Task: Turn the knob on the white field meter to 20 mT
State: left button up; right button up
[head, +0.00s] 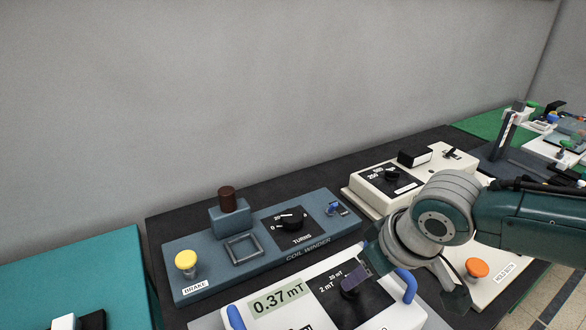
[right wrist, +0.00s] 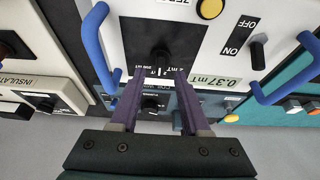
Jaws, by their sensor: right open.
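The white field meter (head: 400,318) stands at the front of the bench in the head view, with blue handles and a display (head: 278,299) reading 0.37 mT. Its black dial panel bears the labels 2 mT and 20 mT. In the right wrist view the meter (right wrist: 210,65) appears upside down, and its black knob (right wrist: 160,57) lies just beyond and between my fingertips. My right gripper (right wrist: 160,73) is open, with purple fingers apart over the dial; I cannot tell whether they touch the knob. In the head view the right gripper (head: 366,268) largely hides the knob. My left gripper is not in view.
A blue coil winder (head: 262,256) lies right behind the meter. A cream box with a dial (head: 362,198) stands behind to the right. An orange button (head: 477,267) sits on a white unit beside my right arm. A teal surface (head: 90,275) is at left.

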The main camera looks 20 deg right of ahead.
jog(key=p+v, duration=0.1)
jog(key=v, duration=0.5)
jog(key=shift+r, duration=0.3)
jog(key=shift+s+a, duration=0.1)
jog(key=shift+s, duration=0.05)
